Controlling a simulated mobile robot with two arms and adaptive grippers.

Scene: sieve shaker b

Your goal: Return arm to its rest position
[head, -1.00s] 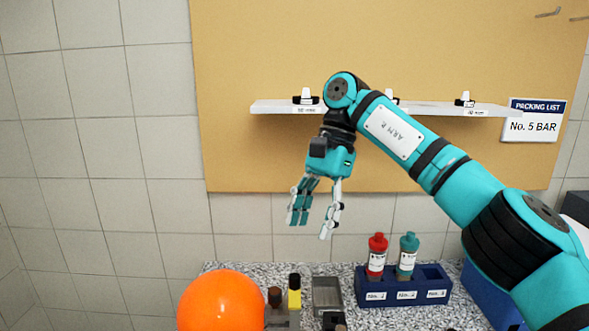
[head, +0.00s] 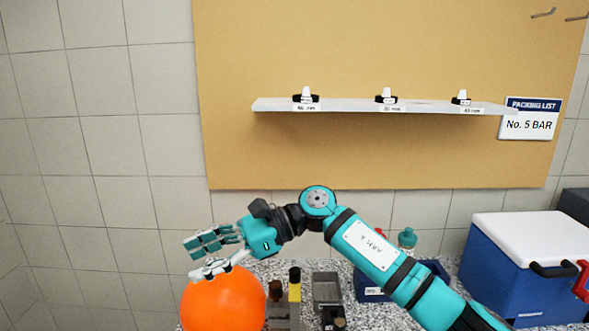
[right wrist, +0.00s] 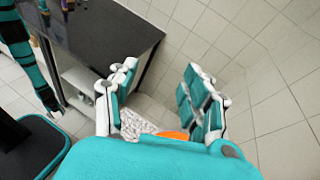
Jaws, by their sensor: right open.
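My right arm (head: 370,247) comes in from the lower right of the head view. Its elbow-like joint is low, in front of the counter's back. My right gripper (head: 205,258) is open and empty, pointing left, just above and partly in front of the orange ball (head: 225,303). I cannot tell whether a finger touches the ball. In the right wrist view the two fingers (right wrist: 162,105) are spread apart, with a sliver of orange (right wrist: 172,135) between them. My left gripper is not seen in the head view.
A white shelf (head: 350,106) with several small black-and-white items is on the tan board. A blue cooler (head: 525,265) with a white lid stands at right. A teal-capped bottle (head: 407,238) in a blue rack is partly hidden by my arm.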

